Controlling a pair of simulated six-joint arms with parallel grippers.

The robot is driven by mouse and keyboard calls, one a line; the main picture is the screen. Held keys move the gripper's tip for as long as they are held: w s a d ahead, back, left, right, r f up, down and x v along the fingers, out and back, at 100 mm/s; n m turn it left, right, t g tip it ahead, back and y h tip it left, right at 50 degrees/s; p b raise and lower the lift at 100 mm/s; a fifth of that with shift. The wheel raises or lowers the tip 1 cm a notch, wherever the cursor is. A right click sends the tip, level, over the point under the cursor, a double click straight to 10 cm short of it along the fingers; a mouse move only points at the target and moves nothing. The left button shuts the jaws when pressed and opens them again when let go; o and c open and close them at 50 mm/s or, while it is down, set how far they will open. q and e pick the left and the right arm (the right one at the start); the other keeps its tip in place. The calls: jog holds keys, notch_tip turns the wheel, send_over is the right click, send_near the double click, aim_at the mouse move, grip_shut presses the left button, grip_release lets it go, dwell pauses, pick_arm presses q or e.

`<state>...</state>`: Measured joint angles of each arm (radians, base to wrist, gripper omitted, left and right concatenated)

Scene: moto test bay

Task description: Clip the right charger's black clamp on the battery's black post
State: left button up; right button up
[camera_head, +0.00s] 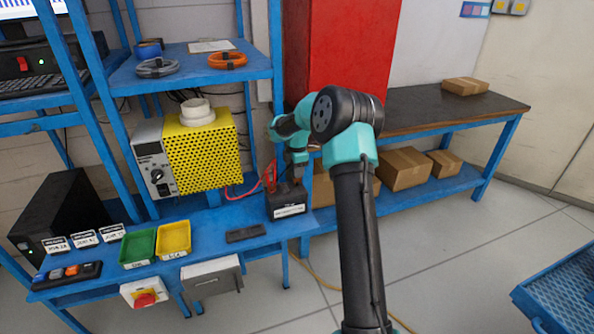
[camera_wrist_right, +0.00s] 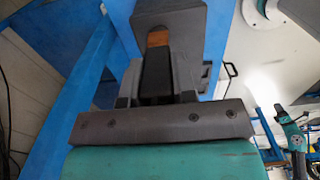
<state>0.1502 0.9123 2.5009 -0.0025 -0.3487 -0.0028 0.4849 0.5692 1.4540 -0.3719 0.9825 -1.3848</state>
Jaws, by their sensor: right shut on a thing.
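My right gripper (camera_head: 298,168) reaches over the bench end, just above the dark battery (camera_head: 287,203) with a white label. In the right wrist view the gripper (camera_wrist_right: 156,75) is shut on the black clamp (camera_wrist_right: 155,78), which has a copper-coloured tip (camera_wrist_right: 158,38). The tip lies over a dark grey block, seemingly the battery (camera_wrist_right: 192,18); I cannot tell whether it touches a post. A red clamp (camera_head: 269,177) stands at the battery's left side, with a red cable running left. The yellow-and-grey charger (camera_head: 205,150) stands on the bench. My left gripper is not in view.
Green (camera_head: 138,249) and yellow (camera_head: 174,238) trays and a dark flat pad (camera_head: 246,233) lie left of the battery. A blue shelf (camera_head: 190,66) is above the charger. A low bench with cardboard boxes (camera_head: 404,168) stands at right. Open floor lies in front.

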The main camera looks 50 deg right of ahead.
jog(key=shift+f, duration=0.6)
jog(key=o, duration=1)
jog(key=shift+c, duration=0.2)
jog(key=shift+r, duration=0.1)
notch_tip(320, 180, up, 17)
dwell(0.5)
